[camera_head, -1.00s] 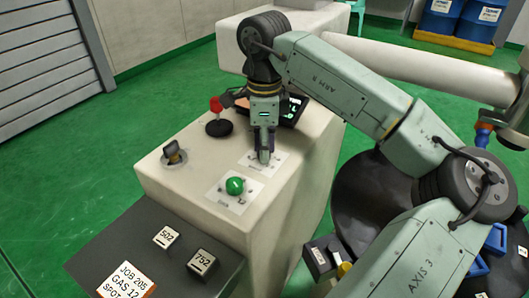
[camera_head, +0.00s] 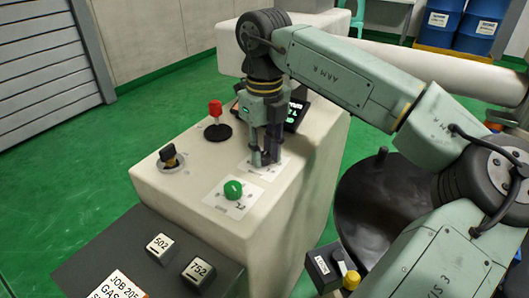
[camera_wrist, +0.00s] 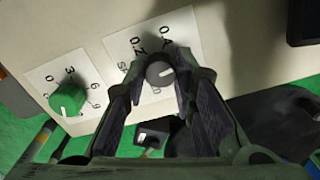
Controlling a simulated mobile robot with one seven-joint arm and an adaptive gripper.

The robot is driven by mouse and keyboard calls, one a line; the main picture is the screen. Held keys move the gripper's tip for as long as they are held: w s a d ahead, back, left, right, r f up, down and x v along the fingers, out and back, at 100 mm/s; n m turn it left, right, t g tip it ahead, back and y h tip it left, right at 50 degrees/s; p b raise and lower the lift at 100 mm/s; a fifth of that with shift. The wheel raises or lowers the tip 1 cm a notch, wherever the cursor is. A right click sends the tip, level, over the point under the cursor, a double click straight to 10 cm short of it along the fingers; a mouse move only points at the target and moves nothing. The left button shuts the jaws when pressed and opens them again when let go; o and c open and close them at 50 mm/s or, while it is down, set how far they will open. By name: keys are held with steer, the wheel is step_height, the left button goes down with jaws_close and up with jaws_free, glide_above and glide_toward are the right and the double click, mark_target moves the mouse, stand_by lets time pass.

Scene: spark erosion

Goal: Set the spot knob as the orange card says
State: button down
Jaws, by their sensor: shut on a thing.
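The grey spot knob (camera_wrist: 159,72) with a white pointer line sits on a white dial plate (camera_wrist: 140,37) marked 0.2 and 0.4. My gripper (camera_head: 265,160) points down at this plate on the cream console. In the wrist view its two fingers (camera_wrist: 160,84) are shut on the knob from both sides.
A green knob (camera_head: 232,189) on its own dial stands close in front of my gripper. A black knob (camera_head: 169,156), a red-topped lever (camera_head: 215,110) and a dark display (camera_head: 297,112) are also on the console (camera_head: 190,205). Blocks marked 502 (camera_head: 161,247) and 752 (camera_head: 198,272) sit on a dark shelf.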

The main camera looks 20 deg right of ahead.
mark_target(264, 155)
steer(key=shift+m, duration=0.5)
stand_by(0.3)
steer(key=c, duration=1.3)
jaws_free()
step_height(264, 155, up, 8)
steer(key=shift+f, duration=0.25)
steer(key=shift+s, duration=0.1)
